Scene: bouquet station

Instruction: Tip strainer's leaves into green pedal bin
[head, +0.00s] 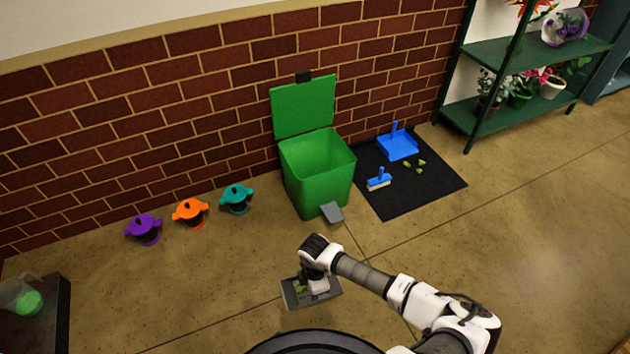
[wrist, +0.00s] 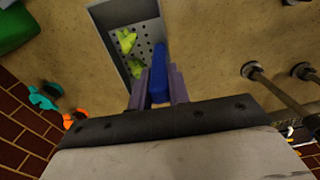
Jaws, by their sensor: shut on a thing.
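The strainer (head: 292,299) is a shallow grey tray with a blue handle. In the wrist view its perforated floor (wrist: 143,46) holds a few light-green leaves (wrist: 127,40). My gripper (head: 318,284) is shut on the blue handle, which shows between its two fingers in the wrist view (wrist: 159,88). The strainer is in front of the green pedal bin (head: 318,178), apart from it. The bin's lid (head: 304,108) stands open against the brick wall, and the inside I see looks empty. The bin also shows at the wrist view's top left (wrist: 14,28).
A grey pedal (head: 332,212) juts from the bin's front. Right of it, a black mat (head: 425,195) holds a blue dustpan (head: 398,146), a brush (head: 379,180) and several green bits. Purple, orange and teal pots (head: 237,197) stand left.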

